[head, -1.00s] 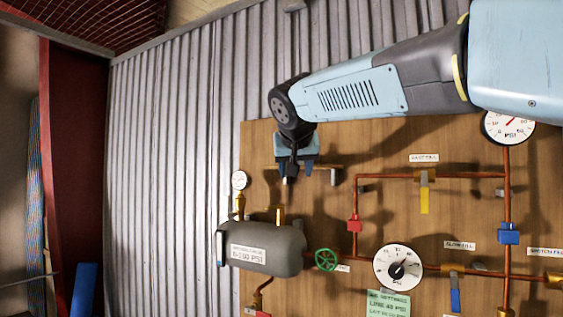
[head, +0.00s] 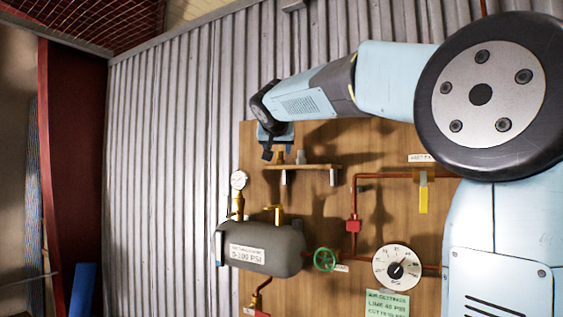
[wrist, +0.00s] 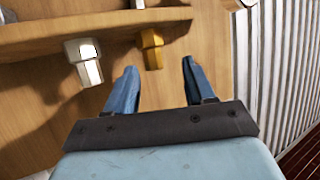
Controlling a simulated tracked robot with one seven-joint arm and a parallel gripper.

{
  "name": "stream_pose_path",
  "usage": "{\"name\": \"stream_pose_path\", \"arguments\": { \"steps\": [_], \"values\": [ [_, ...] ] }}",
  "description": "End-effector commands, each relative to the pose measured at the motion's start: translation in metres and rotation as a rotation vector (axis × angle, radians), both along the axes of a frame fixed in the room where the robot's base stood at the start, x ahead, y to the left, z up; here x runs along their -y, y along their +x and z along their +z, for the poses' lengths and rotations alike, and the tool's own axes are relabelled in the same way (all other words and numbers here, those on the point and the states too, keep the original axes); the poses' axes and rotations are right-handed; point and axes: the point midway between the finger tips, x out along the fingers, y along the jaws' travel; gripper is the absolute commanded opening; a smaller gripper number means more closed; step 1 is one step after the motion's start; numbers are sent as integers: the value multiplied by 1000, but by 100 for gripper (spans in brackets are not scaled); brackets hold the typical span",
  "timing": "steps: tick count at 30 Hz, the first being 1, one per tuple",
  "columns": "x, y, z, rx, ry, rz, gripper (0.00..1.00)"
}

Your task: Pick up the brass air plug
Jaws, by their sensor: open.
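My gripper (wrist: 160,70) is open and empty. In the wrist view the plug lies just beyond the fingertips, between their lines. In the head view my gripper (head: 268,152) is left of the plug, close to it.
The shelf (head: 318,167) is fixed to a wooden board in front of corrugated metal (head: 170,170). Below are a grey tank (head: 285,240), a small gauge (head: 239,180), copper pipes and a green handwheel (head: 325,260). A yellow-handled valve (head: 423,198) is to the right.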

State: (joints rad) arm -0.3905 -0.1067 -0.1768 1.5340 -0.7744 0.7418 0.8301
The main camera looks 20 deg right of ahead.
Motion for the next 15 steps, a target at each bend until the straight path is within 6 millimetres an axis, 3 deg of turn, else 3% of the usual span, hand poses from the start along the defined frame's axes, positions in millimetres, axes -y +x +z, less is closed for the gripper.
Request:
{"name": "stream_pose_path", "arguments": {
  "steps": [8,15],
  "values": [
    [5,11,-8,-1,-1,0,54],
    [17,37,-24,-2,-1,1,54]
  ]
}}
